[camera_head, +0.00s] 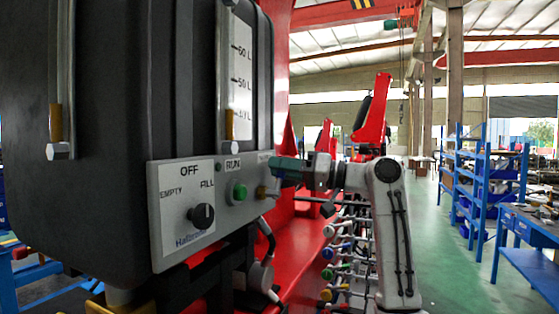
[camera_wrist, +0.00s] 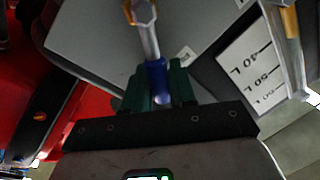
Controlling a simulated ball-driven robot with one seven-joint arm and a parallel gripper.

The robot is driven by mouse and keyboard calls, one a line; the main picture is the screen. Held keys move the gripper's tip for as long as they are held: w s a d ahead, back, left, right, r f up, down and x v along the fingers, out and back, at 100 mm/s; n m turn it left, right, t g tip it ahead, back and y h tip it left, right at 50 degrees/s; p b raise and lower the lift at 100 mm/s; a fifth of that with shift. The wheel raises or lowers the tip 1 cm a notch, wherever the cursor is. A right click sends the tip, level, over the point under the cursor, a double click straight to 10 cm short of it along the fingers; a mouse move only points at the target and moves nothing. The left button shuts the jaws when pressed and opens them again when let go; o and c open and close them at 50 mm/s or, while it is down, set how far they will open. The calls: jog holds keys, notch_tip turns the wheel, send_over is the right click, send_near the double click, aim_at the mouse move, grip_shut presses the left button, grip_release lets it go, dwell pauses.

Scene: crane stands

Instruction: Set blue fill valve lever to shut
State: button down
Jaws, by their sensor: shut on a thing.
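The blue fill valve lever shows in the wrist view as a blue grip (camera_wrist: 157,78) on a metal shank, which runs up to a brass hex fitting (camera_wrist: 141,12). My gripper (camera_wrist: 160,84) has its green fingers on either side of the blue grip and is shut on it. In the head view my gripper (camera_head: 287,167) is at the right end of the grey control panel (camera_head: 180,240), beside a small brass fitting (camera_head: 262,192). There my fingers hide the blue grip. Its open and shut marks cannot be read.
The panel carries a black selector knob (camera_head: 203,216) and a green button (camera_head: 240,191), close left of my gripper. A dark tank (camera_head: 110,120) with a litre scale (camera_head: 241,80) stands behind. Several coloured-handled valves (camera_head: 328,273) sit lower right. Blue shelving (camera_head: 483,185) is farther right.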

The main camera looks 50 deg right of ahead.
aim_at(272, 179)
jog(key=d+f+m+p, duration=0.1)
jog(key=m, duration=0.2)
jog(key=f+m+t+h+p, duration=0.1)
jog(key=m+p, duration=0.1)
jog(key=m, duration=0.2)
jog(key=w+d+f+m+t+p, duration=0.1)
jog(key=m, duration=0.2)
jog(key=shift+d+f+h+p, duration=0.3)
jog(key=shift+f+h+p, duration=0.1)
jog(key=shift+f+m+h+p, duration=0.15)
jog(key=shift+f+m+p, duration=0.2)
jog(key=shift+m, duration=0.4)
jog(key=shift+f+m+h+p, duration=0.15)
jog(key=shift+f+m+p, duration=0.2)
jog(key=shift+m, duration=0.4)
jog(key=shift+d+f, duration=0.1)
jog(key=c, duration=1.1)
grip_release()
jog(key=shift+o, duration=0.2)
jog(key=shift+s, duration=0.1)
jog(key=b+v, duration=0.3)
jog(key=v, duration=0.7)
jog(key=shift+s+f+b, duration=0.15)
jog(key=shift+s+b, duration=0.2)
